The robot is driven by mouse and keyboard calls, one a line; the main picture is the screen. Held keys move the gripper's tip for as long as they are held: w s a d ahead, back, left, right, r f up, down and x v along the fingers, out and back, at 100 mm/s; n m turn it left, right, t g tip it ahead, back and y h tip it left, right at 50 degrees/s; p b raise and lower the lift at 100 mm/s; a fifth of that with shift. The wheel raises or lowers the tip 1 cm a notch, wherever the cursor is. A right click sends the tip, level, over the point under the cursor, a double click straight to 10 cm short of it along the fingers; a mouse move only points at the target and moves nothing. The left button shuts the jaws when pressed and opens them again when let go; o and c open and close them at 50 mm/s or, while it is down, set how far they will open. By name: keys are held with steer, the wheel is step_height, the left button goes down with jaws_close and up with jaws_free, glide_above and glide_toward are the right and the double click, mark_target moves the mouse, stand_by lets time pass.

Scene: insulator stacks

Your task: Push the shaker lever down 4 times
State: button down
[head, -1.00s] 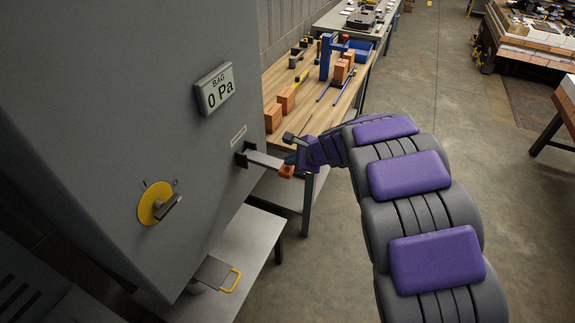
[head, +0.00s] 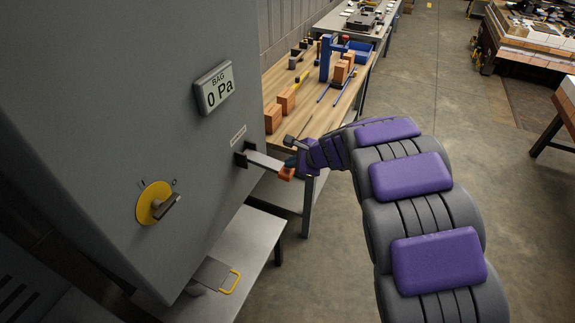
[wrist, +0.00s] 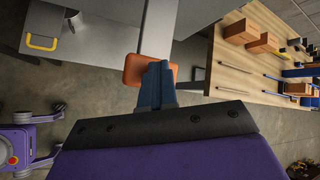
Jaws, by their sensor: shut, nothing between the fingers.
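The shaker lever (head: 264,160) is a flat grey bar sticking out of a slot in the grey cabinet, with an orange tip (head: 286,173). It points right and slightly down in the head view. In the wrist view the orange tip (wrist: 150,68) lies just beyond my gripper's fingers, at the end of the grey bar (wrist: 157,32). My gripper (wrist: 157,72) is shut with nothing between its fingers. Its blue fingertips overlap the orange tip in the wrist view; whether they touch it I cannot tell. In the head view my gripper (head: 292,162) is at the lever's outer end, partly hidden.
A wooden workbench (head: 310,105) with bricks stands behind the lever. The floor to the right is open.

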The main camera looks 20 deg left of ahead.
mark_target(292, 171)
steer(key=shift+f+b, duration=1.2)
steer(key=shift+f, duration=0.45)
stand_by(1.3)
steer(key=shift+r, duration=0.15)
stand_by(0.4)
steer(key=shift+r+p, duration=1.15)
steer(key=shift+a+r+p, duration=0.25)
steer(key=shift+r+p, duration=0.55)
steer(key=shift+r, duration=0.05)
steer(key=shift+a+r+p, duration=0.2)
steer(key=shift+r+p, duration=0.55)
steer(key=shift+r, duration=0.1)
steer(key=shift+d+r, duration=0.1)
steer(key=shift+r+p, duration=2.25)
steer(key=shift+r, duration=0.25)
